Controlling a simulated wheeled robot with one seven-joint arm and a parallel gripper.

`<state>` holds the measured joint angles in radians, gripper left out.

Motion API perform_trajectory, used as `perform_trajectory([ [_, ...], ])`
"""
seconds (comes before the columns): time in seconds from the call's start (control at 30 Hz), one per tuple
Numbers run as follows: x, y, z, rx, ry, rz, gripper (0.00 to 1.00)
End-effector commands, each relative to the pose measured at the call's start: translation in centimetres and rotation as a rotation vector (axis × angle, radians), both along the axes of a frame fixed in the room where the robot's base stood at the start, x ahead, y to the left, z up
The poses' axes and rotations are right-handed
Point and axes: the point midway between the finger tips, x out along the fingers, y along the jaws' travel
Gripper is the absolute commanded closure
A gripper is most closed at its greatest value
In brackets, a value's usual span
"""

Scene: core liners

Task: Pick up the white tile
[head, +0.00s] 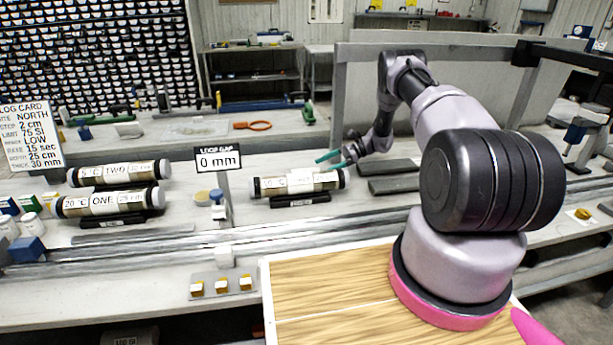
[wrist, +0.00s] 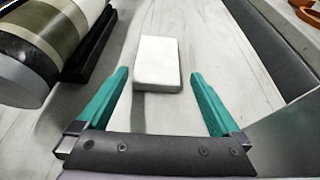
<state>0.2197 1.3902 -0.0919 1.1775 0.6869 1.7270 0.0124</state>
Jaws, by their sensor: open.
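The white tile (wrist: 157,63) is a small rectangular block lying flat on the pale worktop in the wrist view. It lies just beyond and between the two teal fingers of my gripper (wrist: 160,92), with a gap to each finger. My gripper is open and empty. In the head view my gripper (head: 335,158) is above the bench beside the right end of a core liner tube, and I cannot make out the tile there.
A core liner tube (wrist: 38,45) on a black cradle stands close left of my gripper. Two more labelled tubes, TWO (head: 118,173) and ONE (head: 108,202), lie at left. A 0 mm sign (head: 218,160) stands between.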

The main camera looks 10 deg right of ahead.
Motion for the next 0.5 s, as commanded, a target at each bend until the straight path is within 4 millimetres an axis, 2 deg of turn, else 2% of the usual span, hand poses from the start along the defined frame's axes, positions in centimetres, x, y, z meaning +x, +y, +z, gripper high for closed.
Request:
perform_trajectory([
  [0.17, -0.1, 1.3, -0.4, 0.0, 0.0, 0.001, 0.0],
  [0.4, -0.5, 4.7, -1.3, -0.002, 0.0, 0.003, 0.0],
  [0.5, -0.4, 5.5, -1.6, -0.001, -0.001, 0.001, 0.0],
])
